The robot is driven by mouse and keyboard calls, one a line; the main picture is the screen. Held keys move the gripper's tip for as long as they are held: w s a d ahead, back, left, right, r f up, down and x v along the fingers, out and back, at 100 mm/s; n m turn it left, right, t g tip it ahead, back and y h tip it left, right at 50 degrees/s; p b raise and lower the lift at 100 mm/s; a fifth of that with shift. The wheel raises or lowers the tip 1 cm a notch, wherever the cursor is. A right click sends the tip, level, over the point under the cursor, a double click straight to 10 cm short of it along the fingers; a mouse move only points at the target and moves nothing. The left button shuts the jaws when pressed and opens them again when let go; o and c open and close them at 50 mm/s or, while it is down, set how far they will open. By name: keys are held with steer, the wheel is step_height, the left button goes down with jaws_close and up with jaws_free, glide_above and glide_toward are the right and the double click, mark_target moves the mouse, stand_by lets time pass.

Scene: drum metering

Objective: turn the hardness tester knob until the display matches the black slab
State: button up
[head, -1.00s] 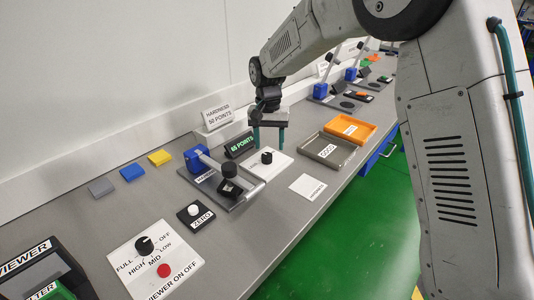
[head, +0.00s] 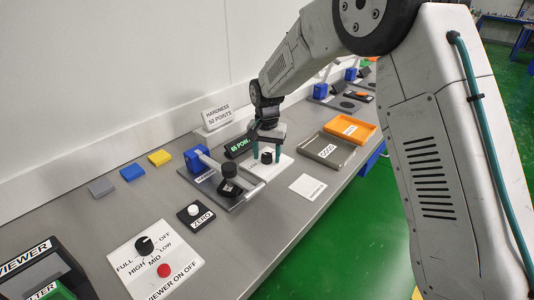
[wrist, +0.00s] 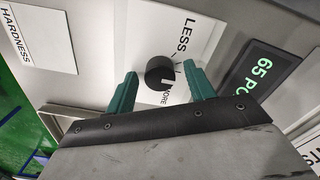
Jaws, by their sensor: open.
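The black round knob (head: 267,157) sits on a white plate marked LESS and MORE, seen in the wrist view (wrist: 205,22). My gripper (head: 266,158) is open over the plate, its two green fingers pointing down. In the wrist view the knob (wrist: 159,73) appears between the fingertips, one on each side; I see no clear contact. The display (wrist: 260,72) reads 65 in green; my gripper partly covers its text in the head view (head: 237,147). The hardness tester (head: 200,158), blue and grey, stands left of the knob. A dark piece (head: 230,188) lies under its head, perhaps the black slab.
A sign (head: 216,116) reads HARDNESS 50 POINTS. A grey tray (head: 327,151) and an orange tray (head: 350,130) stand right of the knob. A ZERO button box (head: 195,215) and viewer panel (head: 155,258) are nearer. Grey, blue and yellow slabs lie along the wall.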

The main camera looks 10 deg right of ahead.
steer(key=c, duration=1)
steer(key=shift+n, duration=2.9)
steer(key=o, duration=1)
